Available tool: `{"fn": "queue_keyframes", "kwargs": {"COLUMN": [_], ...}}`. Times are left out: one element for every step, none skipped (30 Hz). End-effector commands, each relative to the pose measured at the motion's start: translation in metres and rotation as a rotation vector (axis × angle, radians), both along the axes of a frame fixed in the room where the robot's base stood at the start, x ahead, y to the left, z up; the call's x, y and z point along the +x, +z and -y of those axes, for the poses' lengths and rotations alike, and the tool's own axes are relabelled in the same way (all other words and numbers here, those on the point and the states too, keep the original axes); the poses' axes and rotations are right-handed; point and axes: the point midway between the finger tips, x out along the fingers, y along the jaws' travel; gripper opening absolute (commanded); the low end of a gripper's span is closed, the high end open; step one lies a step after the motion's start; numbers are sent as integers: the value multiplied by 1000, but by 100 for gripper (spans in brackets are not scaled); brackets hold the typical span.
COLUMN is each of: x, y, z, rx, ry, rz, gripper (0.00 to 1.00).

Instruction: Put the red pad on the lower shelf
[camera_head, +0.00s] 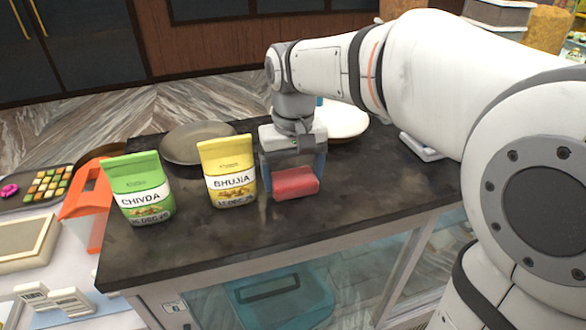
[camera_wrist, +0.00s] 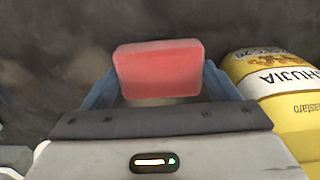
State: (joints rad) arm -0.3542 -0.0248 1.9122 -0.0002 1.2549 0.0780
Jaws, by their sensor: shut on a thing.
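The red pad (camera_head: 295,182) is a small rounded block at the front of the dark counter top. My gripper (camera_head: 292,176) points down over it, with a blue finger on either side, and is shut on the pad. In the wrist view the red pad (camera_wrist: 158,69) sits between the blue fingertips (camera_wrist: 160,92). I cannot tell whether the pad touches the counter. The lower shelf (camera_head: 345,275) shows in part behind glass below the counter top, with a teal box (camera_head: 280,297) inside.
A yellow Bhujia packet (camera_head: 228,172) stands close left of my gripper, also in the wrist view (camera_wrist: 275,85). A green Chivda packet (camera_head: 139,188) stands farther left. A dark pan (camera_head: 190,142) and white plate (camera_head: 342,122) lie behind. The counter's front right is clear.

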Motion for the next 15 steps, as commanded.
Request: {"fn": "queue_keyframes", "kwargs": {"x": [0,0,0,0,0,0,0,0,0,0,0,0,0,0,0], "y": [-1,-2,-2,-2,-2,-1,-1,-2,-3,-4,-5,-5,-4,-4,-4], "z": [0,0,0,0,0,0,0,0,0,0,0,0,0,-1,-1], "rx": [0,1,1,1,1,1,1,1,0,0,0,0,0,0,0], "ry": [0,0,0,0,0,0,1,1,1,1,1,1,1,1,1], "rz": [1,2,2,2,2,2,2,2,1,1,1,1,1,1,1], "gripper": [60,60,60,60,60,60,60,60,60,60,60,83,85,88,90]}}
